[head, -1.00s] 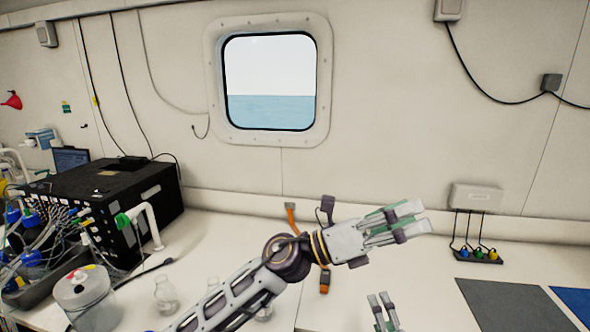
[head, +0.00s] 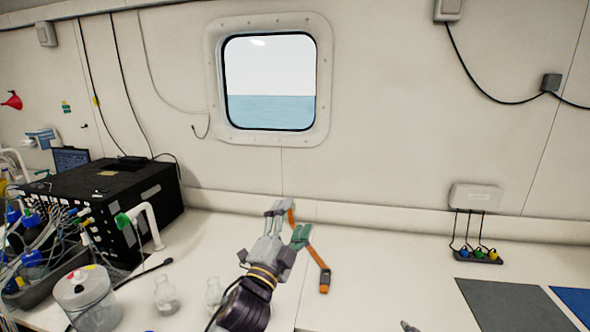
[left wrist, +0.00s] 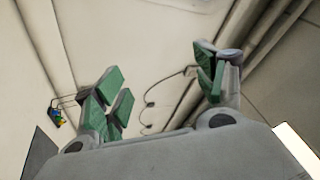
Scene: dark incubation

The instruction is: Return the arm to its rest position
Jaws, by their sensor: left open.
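My left gripper (head: 286,222) is in the lower middle of the head view, its fingers pointing up and away toward the back wall. It is open and empty. In the left wrist view its green-padded fingers (left wrist: 160,92) stand wide apart with nothing between them, against wall and cables. My left arm rises from the bottom edge of the head view. Only a small grey tip of my right gripper (head: 409,327) shows at the bottom edge, so its jaws cannot be judged.
A black box (head: 95,205), a lidded jar (head: 87,300) and glass flasks (head: 165,296) stand on the left of the white bench (head: 390,270). A grey mat (head: 515,305) lies on the right.

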